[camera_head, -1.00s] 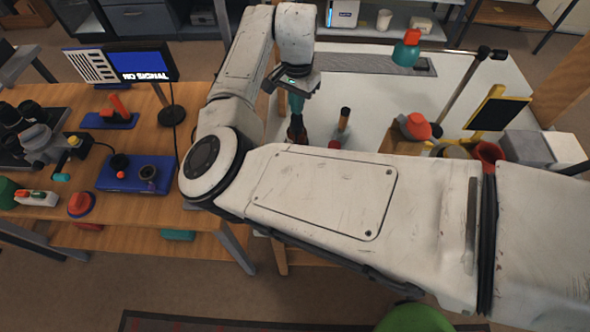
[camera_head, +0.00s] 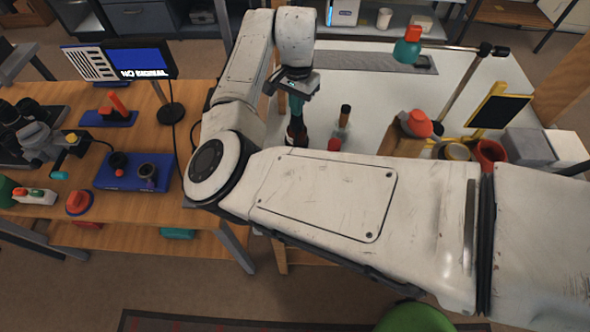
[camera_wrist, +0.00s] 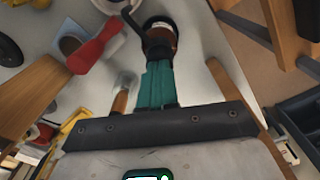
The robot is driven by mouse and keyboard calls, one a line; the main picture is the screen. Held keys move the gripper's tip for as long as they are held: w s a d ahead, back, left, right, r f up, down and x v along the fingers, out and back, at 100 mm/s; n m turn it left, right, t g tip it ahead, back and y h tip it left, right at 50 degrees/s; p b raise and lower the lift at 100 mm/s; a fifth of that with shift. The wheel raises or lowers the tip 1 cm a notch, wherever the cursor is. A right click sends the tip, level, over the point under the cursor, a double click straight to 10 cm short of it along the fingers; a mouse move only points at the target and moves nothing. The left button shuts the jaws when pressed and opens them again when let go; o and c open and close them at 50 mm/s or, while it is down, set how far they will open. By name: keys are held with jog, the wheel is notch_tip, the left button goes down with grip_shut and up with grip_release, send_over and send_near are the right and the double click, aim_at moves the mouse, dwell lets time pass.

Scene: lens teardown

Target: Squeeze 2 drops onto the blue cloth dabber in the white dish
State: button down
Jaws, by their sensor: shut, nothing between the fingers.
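My gripper (camera_wrist: 158,68) shows teal fingers, shut with nothing between them. It points down over the white table in the head view (camera_head: 296,112). A small brown bottle with a black top (camera_wrist: 160,40) stands just beyond the fingertips in the wrist view; I cannot tell whether they touch it. In the head view the dark reddish bottle (camera_head: 297,134) is below my gripper, partly hidden by my arm. A pale round rim (camera_wrist: 112,5), perhaps the white dish, is cut off at the wrist view's top edge. I cannot make out the blue dabber.
A red tool (camera_wrist: 95,47) lies left of the fingers in the wrist view. An orange-red rounded object (camera_head: 418,124) and a red cup (camera_head: 489,153) are farther right. My arm hides the table's near part.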

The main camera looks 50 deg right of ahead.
jog(key=shift+f, duration=0.5)
jog(key=shift+r+p, duration=1)
jog(key=shift+r, duration=0.3)
notch_tip(320, 180, up, 6)
jog(key=p, duration=0.5)
jog(key=shift+p, duration=0.35)
